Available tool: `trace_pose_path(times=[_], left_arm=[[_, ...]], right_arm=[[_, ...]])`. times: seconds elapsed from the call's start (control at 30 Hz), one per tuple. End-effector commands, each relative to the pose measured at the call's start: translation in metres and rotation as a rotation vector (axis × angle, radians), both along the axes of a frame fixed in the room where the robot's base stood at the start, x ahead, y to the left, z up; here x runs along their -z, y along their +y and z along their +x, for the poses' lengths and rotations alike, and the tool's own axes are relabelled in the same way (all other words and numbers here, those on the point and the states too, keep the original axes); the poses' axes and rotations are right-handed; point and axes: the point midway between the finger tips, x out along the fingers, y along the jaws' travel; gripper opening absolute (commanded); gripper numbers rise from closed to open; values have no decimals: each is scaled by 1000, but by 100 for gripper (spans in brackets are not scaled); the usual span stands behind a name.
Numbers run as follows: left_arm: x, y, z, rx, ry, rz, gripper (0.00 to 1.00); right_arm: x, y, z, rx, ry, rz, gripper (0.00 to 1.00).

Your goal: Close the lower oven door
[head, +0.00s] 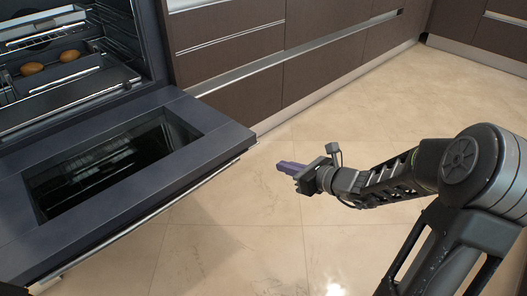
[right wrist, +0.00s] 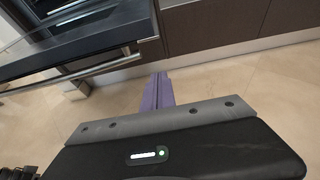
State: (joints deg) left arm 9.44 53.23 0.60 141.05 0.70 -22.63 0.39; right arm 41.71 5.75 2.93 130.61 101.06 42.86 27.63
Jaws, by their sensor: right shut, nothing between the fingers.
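The lower oven door (head: 200,158) is folded down and lies about flat, with a dark glass window in its middle. Its outer edge and handle show at the upper left of the right wrist view (right wrist: 100,57). Above and behind it is the open oven cavity (head: 110,40). My right gripper (head: 281,166) is shut and empty, to the right of the door's outer right corner and apart from it. Its purple fingers point toward the door side; they also show in the right wrist view (right wrist: 158,88). My left gripper is not in view.
Inside the oven, two brown round items (head: 70,56) sit on a rack above a tray (head: 65,97). Brown cabinet drawers (head: 240,50) line the wall beside the oven. The beige tiled floor (head: 240,240) is clear around my right gripper.

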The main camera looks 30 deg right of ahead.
Motion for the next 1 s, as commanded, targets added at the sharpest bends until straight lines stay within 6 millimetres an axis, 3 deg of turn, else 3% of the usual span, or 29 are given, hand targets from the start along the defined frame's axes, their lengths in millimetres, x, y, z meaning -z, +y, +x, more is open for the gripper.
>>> trace_pose_path(times=[0.37,0.8,0.9,1.0], left_arm=[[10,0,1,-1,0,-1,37],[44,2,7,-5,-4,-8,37],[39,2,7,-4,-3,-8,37],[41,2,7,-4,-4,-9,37]], right_arm=[[11,6,16,-5,2,-2,0],[43,31,90,-5,1,-3,0],[18,29,90,-2,-2,-7,0],[7,29,90,-1,-2,-6,0]])
